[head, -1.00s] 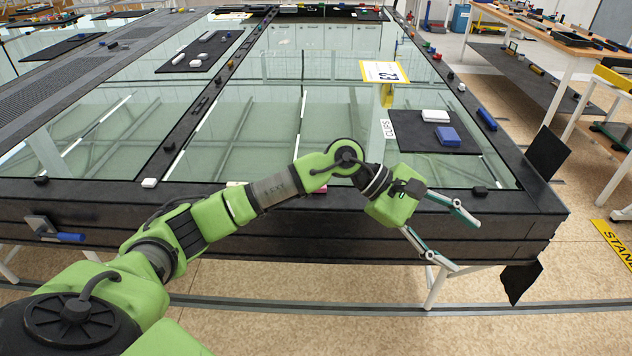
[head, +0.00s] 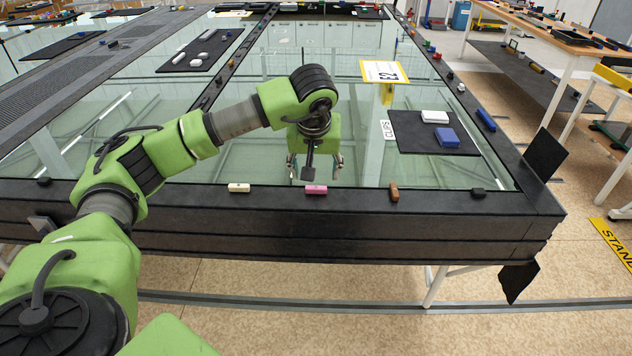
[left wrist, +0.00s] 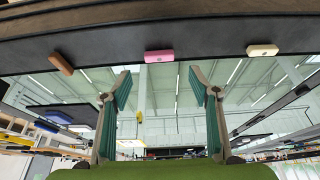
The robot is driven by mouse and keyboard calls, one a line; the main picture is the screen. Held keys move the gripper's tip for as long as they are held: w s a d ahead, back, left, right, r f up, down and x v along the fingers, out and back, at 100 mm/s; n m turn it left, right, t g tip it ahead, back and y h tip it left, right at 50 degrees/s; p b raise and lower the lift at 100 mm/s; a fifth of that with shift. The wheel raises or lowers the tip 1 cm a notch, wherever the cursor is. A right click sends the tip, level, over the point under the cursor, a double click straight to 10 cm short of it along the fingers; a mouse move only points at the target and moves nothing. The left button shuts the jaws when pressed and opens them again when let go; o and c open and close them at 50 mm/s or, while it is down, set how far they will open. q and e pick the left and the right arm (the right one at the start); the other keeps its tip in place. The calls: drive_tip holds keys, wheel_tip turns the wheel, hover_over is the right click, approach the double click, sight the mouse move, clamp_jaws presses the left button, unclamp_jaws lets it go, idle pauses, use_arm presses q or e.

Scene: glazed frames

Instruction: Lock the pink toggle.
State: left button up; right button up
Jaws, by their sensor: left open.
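The pink toggle (head: 315,190) sits on the black near rail of the glazed frame, lying lengthwise along the rail. It also shows in the left wrist view (left wrist: 159,56), centred just past the fingertips. My left gripper (head: 315,172) points down over the glass, just behind the pink toggle in the head view. Its two fingers are spread, and nothing is between them in the left wrist view (left wrist: 159,76). The gripper looks apart from the toggle; its exact height is hard to tell. My right gripper is not in view.
A dark mat (head: 412,135) carries a white and a blue block.

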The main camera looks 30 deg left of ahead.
sight(316, 187)
use_arm(q)
drive_tip(key=p+x, duration=0.1)
drive_tip(key=x, duration=0.6)
drive_tip(key=shift+w+f, duration=0.1)
drive_tip(key=shift+f, duration=0.25)
drive_tip(key=c, duration=1.1)
